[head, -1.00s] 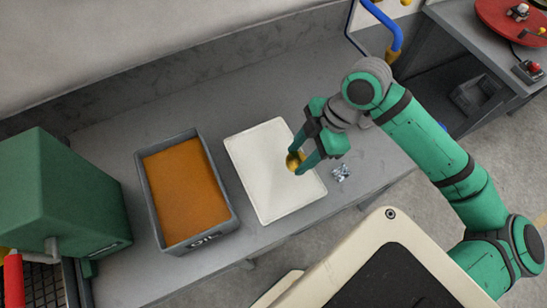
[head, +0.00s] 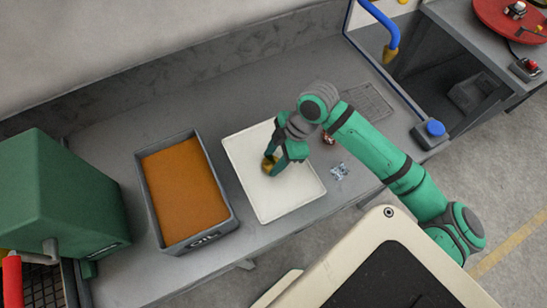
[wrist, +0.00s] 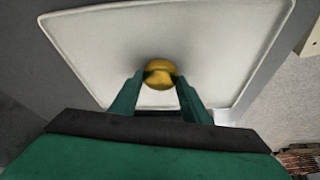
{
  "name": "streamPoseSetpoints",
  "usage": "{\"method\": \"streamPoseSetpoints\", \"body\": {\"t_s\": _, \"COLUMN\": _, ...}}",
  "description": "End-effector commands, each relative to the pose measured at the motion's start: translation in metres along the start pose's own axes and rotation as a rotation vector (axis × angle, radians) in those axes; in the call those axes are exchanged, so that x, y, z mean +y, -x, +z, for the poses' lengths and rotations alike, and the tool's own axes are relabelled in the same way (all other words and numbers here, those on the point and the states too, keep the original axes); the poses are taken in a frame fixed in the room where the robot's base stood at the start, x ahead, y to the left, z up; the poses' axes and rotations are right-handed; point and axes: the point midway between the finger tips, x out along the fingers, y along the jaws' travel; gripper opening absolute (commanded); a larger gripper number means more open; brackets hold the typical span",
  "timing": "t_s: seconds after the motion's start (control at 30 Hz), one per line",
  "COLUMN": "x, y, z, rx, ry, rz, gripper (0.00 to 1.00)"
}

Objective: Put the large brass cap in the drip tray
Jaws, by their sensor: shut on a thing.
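The large brass cap (head: 268,165) is a rounded golden piece held between the fingertips of my gripper (head: 277,164). In the wrist view the brass cap (wrist: 159,73) sits between the two green fingers of my gripper (wrist: 158,88), which are shut on it. The white drip tray (head: 297,199) lies flat on the grey bench, and the cap is over its inside. The tray's white floor (wrist: 100,50) fills most of the wrist view behind the cap. I cannot tell whether the cap touches the tray floor.
A grey bin of orange liquid (head: 185,190) stands left of the tray. A green machine (head: 70,195) is at the far left. A small silvery part (head: 339,171) lies right of the tray. A blue button box (head: 432,132) and a grate (head: 368,101) are farther right.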

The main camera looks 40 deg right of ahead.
Motion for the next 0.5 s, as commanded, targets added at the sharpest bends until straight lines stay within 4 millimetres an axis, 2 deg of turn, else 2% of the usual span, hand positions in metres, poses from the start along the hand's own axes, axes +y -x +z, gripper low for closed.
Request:
{"method": "streamPoseSetpoints", "body": {"t_s": 0.27, "x": -0.0001, "y": -0.0013, "z": 0.0007, "rx": 0.0, "ry": 0.0, "rz": 0.0, "gripper": 0.15}}
{"method": "streamPoseSetpoints", "body": {"t_s": 0.3, "x": -0.0001, "y": -0.0019, "z": 0.001, "rx": 0.0, "ry": 0.0, "rz": 0.0, "gripper": 0.44}}
{"method": "streamPoseSetpoints", "body": {"t_s": 0.37, "x": -0.0001, "y": -0.0016, "z": 0.0009, "rx": 0.0, "ry": 0.0, "rz": 0.0, "gripper": 0.59}}
{"method": "streamPoseSetpoints", "body": {"t_s": 0.5, "x": -0.0001, "y": -0.0016, "z": 0.0009, "rx": 0.0, "ry": 0.0, "rz": 0.0, "gripper": 0.61}}
